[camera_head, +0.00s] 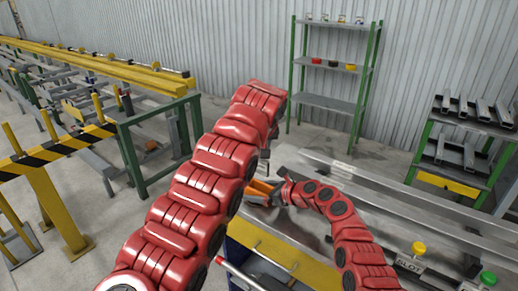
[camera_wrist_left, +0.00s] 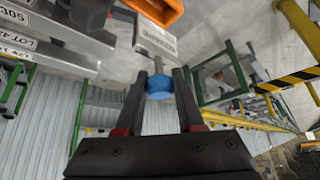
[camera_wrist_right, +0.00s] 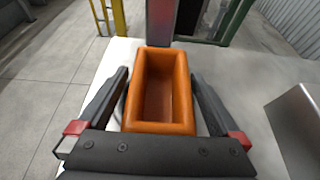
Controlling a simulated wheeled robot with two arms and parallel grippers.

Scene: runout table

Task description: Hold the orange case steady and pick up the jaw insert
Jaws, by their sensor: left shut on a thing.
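The orange case (camera_wrist_right: 160,128) is an open, empty box in the right wrist view. My right gripper (camera_wrist_right: 159,76) is open, with one finger on each side of it; narrow gaps seem to show. In the head view the orange case (camera_head: 261,186) is partly hidden behind my left arm. In the left wrist view, my left gripper (camera_wrist_left: 160,80) is shut on the blue knob of what looks like the jaw insert (camera_wrist_left: 160,87), a grey lettered block on a short stem. The orange case (camera_wrist_left: 157,9) shows beyond it at the top edge. The head view hides my left gripper.
A long metal runout table (camera_head: 390,190) runs right from the case, with a yellow knob (camera_head: 418,247) and a green knob (camera_head: 488,278). A green shelf rack (camera_head: 330,103) stands behind. A striped yellow barrier (camera_head: 60,147) is at left.

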